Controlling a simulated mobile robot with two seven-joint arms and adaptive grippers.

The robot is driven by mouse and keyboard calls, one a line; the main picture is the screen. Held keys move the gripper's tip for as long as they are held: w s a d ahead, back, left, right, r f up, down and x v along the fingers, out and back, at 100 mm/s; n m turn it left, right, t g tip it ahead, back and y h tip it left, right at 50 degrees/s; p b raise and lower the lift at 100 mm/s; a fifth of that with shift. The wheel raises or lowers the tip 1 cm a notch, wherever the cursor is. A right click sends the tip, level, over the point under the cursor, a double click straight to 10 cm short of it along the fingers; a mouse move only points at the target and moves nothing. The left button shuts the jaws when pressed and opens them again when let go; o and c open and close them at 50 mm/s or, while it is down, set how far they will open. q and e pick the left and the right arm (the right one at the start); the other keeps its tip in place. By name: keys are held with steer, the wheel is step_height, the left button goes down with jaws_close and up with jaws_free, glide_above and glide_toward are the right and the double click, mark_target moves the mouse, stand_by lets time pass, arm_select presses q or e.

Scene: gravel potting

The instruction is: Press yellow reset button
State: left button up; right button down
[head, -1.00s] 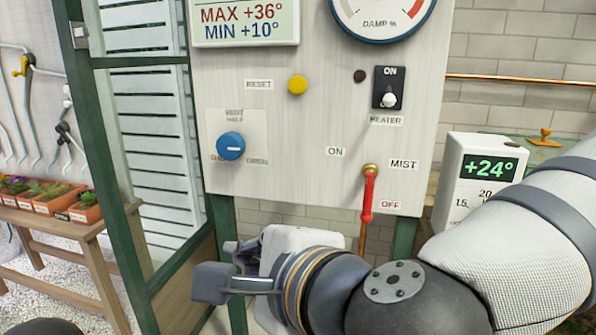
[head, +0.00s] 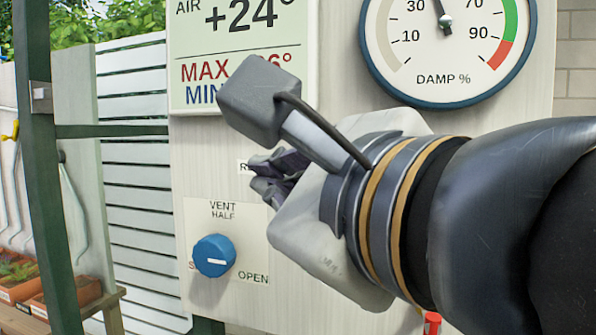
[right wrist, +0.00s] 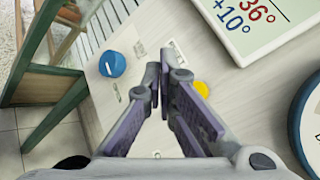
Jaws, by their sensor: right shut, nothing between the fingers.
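The yellow reset button (right wrist: 201,89) shows in the right wrist view, on the pale panel just right of my right gripper's closed fingertips. In the head view my gripper and wrist hide it. My right gripper (head: 262,178) is shut and empty in front of the panel, beside the partly covered reset label (head: 243,167). It also shows in the right wrist view (right wrist: 166,68), with its fingers together and pointing at the panel. I cannot tell whether the fingertips touch the panel. My left gripper is out of view.
A blue vent knob (head: 214,256) sits low on the panel (head: 345,60). A temperature display (head: 240,35) and a round damp gauge (head: 447,45) are above. A red-handled lever (head: 432,323) shows at the bottom edge. A green post (head: 45,170) stands at the left.

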steer(key=w+d, duration=0.2)
steer(key=w, duration=0.6)
steer(key=shift+w+d+b, duration=0.2)
steer(key=shift+d+b, duration=0.15)
steer(key=shift+b, duration=0.05)
stand_by(1.0)
steer(key=shift+w+d+f, duration=0.1)
steer(key=shift+w, duration=0.3)
steer(key=shift+w+d+p, duration=0.2)
steer(key=shift+w+p, duration=0.15)
steer(key=shift+w, duration=0.2)
stand_by(0.6)
stand_by(0.3)
steer(key=shift+s+a, duration=0.3)
steer(key=shift+s, duration=0.65)
